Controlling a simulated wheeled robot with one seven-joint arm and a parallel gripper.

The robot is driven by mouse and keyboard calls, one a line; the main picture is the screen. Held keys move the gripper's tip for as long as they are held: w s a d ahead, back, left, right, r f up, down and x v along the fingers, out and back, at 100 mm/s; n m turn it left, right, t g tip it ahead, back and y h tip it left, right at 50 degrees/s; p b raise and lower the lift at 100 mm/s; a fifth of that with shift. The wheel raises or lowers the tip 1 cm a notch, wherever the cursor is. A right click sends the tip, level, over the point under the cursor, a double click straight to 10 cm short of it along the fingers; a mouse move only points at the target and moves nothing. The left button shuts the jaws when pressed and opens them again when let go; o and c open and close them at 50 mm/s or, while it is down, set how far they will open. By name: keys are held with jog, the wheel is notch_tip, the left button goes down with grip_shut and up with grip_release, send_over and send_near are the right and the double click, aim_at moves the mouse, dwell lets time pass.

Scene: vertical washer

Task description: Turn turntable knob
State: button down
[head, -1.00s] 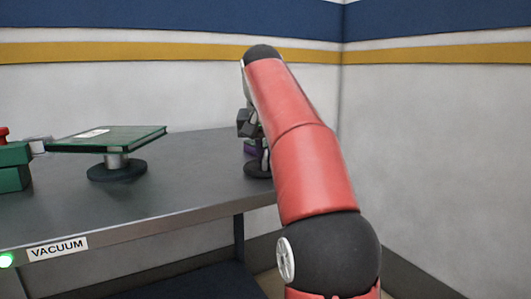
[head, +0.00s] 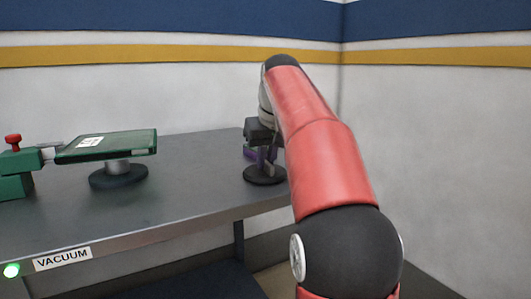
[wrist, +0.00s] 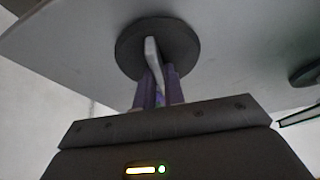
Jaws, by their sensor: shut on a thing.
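The turntable knob (wrist: 125,48) is a dark round disc with a grey upright handle (wrist: 153,55). It stands near the right end of the metal table, and its base also shows in the head view (head: 265,176). My gripper (wrist: 159,82) has purple fingers, one on each side of the handle, and is shut on it. In the head view the gripper (head: 262,154) is partly hidden by my red arm. A green plate (head: 112,143) with a white label rests on a grey post and dark round base (head: 118,176) farther left.
A green clamp-like block with a red knob (head: 13,140) stands left of the plate. The table (head: 190,195) between plate and turntable knob is clear. A VACUUM label (head: 62,259) and green light (head: 11,270) are on the front edge. Walls stand behind and right.

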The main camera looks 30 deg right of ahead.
jog(key=n+y, duration=0.1)
jog(key=n, duration=0.2)
jog(key=n+y, duration=0.1)
jog(key=n, duration=0.2)
jog(key=shift+w+d+n, duration=0.1)
jog(key=shift+d+n, duration=0.1)
jog(key=shift+n, duration=0.1)
jog(key=n+g+y, duration=0.1)
jog(key=n, duration=0.2)
jog(key=n+y, duration=0.1)
jog(key=n, duration=0.1)
jog(key=shift+w+n+g, duration=0.1)
jog(key=shift+n+g, duration=0.3)
jog(key=c, duration=1.5)
grip_release()
jog(key=shift+r, duration=0.1)
